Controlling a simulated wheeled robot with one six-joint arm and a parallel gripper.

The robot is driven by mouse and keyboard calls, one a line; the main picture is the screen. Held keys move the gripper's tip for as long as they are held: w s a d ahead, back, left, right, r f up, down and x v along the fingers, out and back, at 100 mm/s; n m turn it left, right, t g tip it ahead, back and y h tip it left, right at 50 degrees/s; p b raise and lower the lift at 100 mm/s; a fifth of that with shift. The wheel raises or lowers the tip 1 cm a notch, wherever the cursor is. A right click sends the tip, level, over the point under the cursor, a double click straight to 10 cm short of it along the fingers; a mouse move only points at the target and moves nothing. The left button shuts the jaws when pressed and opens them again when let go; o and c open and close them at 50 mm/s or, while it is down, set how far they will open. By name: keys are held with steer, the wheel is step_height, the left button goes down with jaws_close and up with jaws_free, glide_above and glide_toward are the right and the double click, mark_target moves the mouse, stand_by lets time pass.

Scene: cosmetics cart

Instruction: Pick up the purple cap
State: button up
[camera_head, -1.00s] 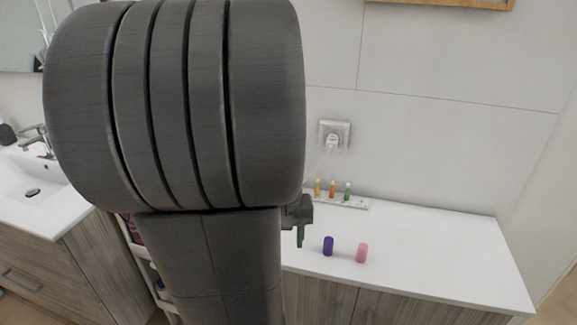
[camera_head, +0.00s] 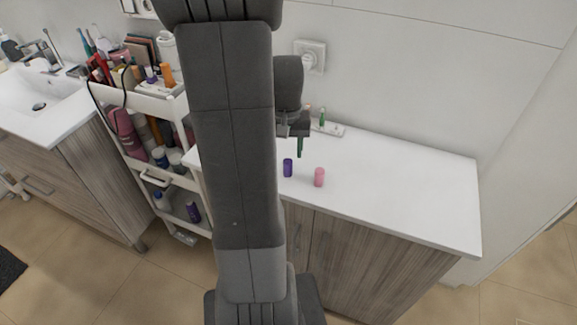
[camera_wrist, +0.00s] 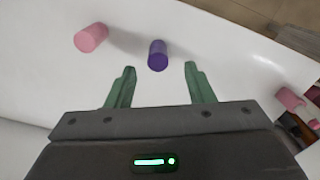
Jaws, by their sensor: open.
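The purple cap (camera_head: 288,168) stands upright on the white countertop (camera_head: 400,190), near its front edge. In the wrist view the purple cap (camera_wrist: 157,55) lies ahead of the gap between the green fingertips. My gripper (camera_wrist: 158,70) is open and empty, its two fingers spread wider than the cap. In the head view my gripper (camera_head: 300,146) is above and just behind the cap, partly hidden by my arm. I cannot tell its exact height over the counter.
A pink cap (camera_head: 319,177) stands close to the right of the purple one. A white holder (camera_head: 333,129) with small tubes is by the wall, below a socket (camera_head: 310,56). A loaded cart (camera_head: 150,100) stands left. The counter's right side is clear.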

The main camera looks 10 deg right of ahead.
mark_target(288, 161)
steer(key=shift+d+f+p, duration=0.15)
steer(key=shift+f+p, duration=0.3)
steer(key=shift+f, duration=2.6)
steer(key=c, duration=1)
